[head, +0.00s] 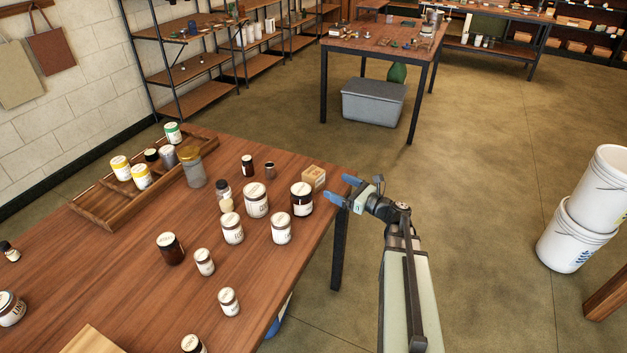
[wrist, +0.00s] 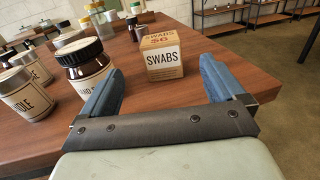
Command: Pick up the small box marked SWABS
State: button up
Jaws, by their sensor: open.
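The small SWABS box (wrist: 164,60) is light brown cardboard with a white label, upright near the table edge in the wrist view. In the head view the box (head: 313,178) stands at the table's right edge, behind a dark jar. My gripper (wrist: 160,92) is open, its blue fingers spread wide. The box shows between and beyond the fingers, with nothing held. In the head view my gripper (head: 341,190) is at the table's right edge, just right of the box and nearer the camera.
A dark jar with a white label (wrist: 86,67) stands close beside my left finger. Several more jars, including one (head: 256,199), crowd the table (head: 110,270). Open floor lies right of the table edge.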

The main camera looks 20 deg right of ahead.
aim_at(320, 177)
jog(key=x, duration=1.1)
jog(key=shift+w+f, duration=0.1)
jog(key=shift+c, duration=0.4)
jog(key=c, duration=1)
jog(key=shift+o, duration=0.2)
